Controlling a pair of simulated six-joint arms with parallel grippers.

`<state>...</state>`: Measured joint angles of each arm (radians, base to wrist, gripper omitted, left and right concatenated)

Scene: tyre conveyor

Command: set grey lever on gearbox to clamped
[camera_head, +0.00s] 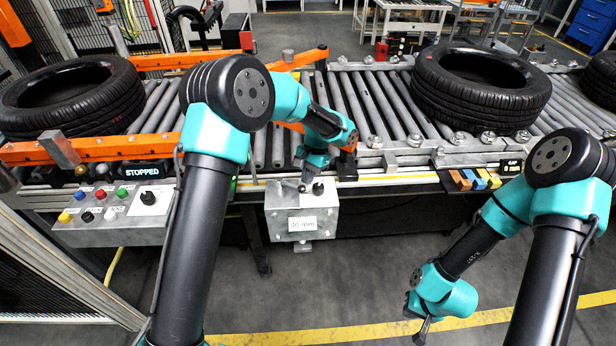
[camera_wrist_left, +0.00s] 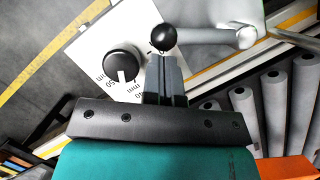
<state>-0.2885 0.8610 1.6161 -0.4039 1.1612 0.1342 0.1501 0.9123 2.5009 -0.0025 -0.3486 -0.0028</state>
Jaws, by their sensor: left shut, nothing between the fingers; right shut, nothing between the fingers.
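The gearbox (camera_head: 280,222) is a grey box at the front edge of the conveyor, with a "40 mm" display. In the left wrist view, its grey lever (camera_wrist_left: 208,36) runs sideways from a rounded pivot at right to a black ball end (camera_wrist_left: 163,38). The ball also shows in the head view (camera_head: 302,188). My left gripper (camera_head: 306,178) is shut and empty above the gearbox; in the left wrist view its fingertips (camera_wrist_left: 164,58) are right beside the ball. I cannot tell whether they touch it. My right gripper (camera_head: 421,332) is shut and empty, low over the floor at right.
A black dial (camera_wrist_left: 122,66) sits beside the lever on the gearbox top. A button panel (camera_head: 110,212) stands at left under a "STOPPED" display (camera_head: 141,170). Tyres (camera_head: 480,88) lie on the rollers. An orange bar (camera_head: 90,150) and coloured blocks (camera_head: 474,180) line the front edge.

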